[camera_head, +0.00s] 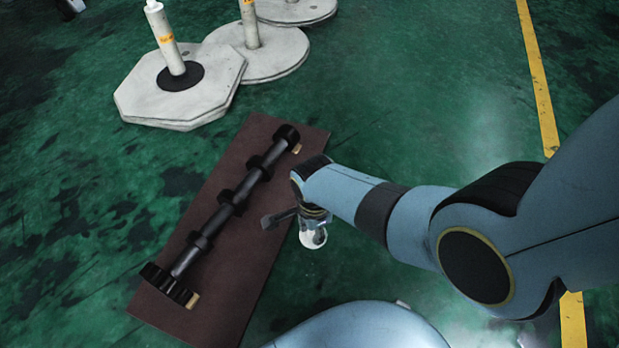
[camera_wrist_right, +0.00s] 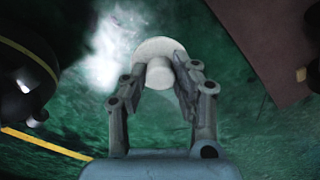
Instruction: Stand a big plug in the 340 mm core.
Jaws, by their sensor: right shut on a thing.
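My right gripper (camera_head: 300,212) is shut on a white plug (camera_head: 313,238), held beside the right edge of the brown mat. In the right wrist view the plug (camera_wrist_right: 153,47) has a wide round disc and a narrower round stub, with the stub between the two fingers of the right gripper (camera_wrist_right: 160,72). Two pale upright tubes with orange labels, one nearer (camera_head: 168,42) and one behind it (camera_head: 249,22), stand on flat bases. The labels are too small to read, so I cannot tell which is the 340 mm core. My left gripper is not in view.
A black shaft with several collars (camera_head: 240,195) lies along the brown mat (camera_head: 258,262). Pale stacked bases (camera_head: 135,98) stand at the upper left and top. Yellow floor lines (camera_head: 540,85) run at the right. Green floor lies clear between the bases and the line.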

